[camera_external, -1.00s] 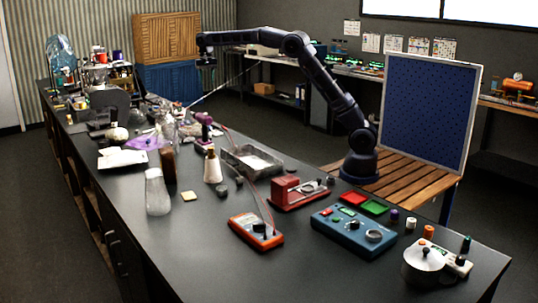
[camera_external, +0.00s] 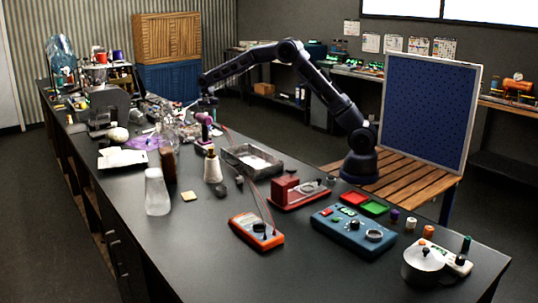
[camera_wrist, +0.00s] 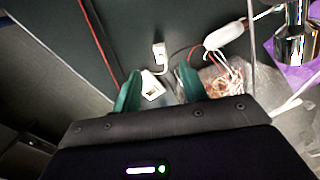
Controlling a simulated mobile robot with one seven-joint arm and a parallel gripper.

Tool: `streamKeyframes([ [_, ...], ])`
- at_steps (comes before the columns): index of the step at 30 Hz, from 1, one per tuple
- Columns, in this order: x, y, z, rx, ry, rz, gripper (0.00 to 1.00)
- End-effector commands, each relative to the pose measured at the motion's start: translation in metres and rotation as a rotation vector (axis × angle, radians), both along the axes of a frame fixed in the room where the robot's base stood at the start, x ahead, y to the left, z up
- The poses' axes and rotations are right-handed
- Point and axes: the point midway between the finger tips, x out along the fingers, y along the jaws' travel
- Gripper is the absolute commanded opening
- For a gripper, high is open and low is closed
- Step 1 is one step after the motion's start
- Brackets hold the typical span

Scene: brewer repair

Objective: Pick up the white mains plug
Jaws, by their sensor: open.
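In the wrist view, my gripper (camera_wrist: 158,72) is open, with its two green fingers apart and pointing down at the bench. A white blocky piece (camera_wrist: 152,86) shows between the fingers, partly hidden by the gripper body. A smaller white piece with a pale cord (camera_wrist: 160,50) lies just beyond the fingertips. I cannot tell for sure which of the two is the white mains plug, or how far below the fingers they lie. In the external view, my gripper (camera_external: 207,100) is low over the far part of the bench, and the plug cannot be made out there.
A white elongated piece (camera_wrist: 224,35) with loose wires lies right of the fingers, beside a clear bag of copper-coloured bits (camera_wrist: 225,82). A shiny metal part (camera_wrist: 296,40) stands on a purple cloth (camera_wrist: 305,75). A purple tool (camera_external: 203,128) stands near my gripper.

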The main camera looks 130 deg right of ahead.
Motion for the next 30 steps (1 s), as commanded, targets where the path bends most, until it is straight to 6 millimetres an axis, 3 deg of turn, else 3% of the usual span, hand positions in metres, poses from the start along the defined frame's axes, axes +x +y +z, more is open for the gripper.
streamKeyframes([
  [9, 0.0, 0.0, -0.042, 0.002, 0.0, -0.001, 0.43],
  [17, -0.001, -0.002, -0.058, 0.001, 0.001, -0.001, 0.43],
  [25, -0.003, -0.004, -0.094, 0.004, 0.001, 0.0, 0.43],
  [30, -0.002, -0.005, -0.1, 0.0, 0.0, 0.0, 0.43],
])
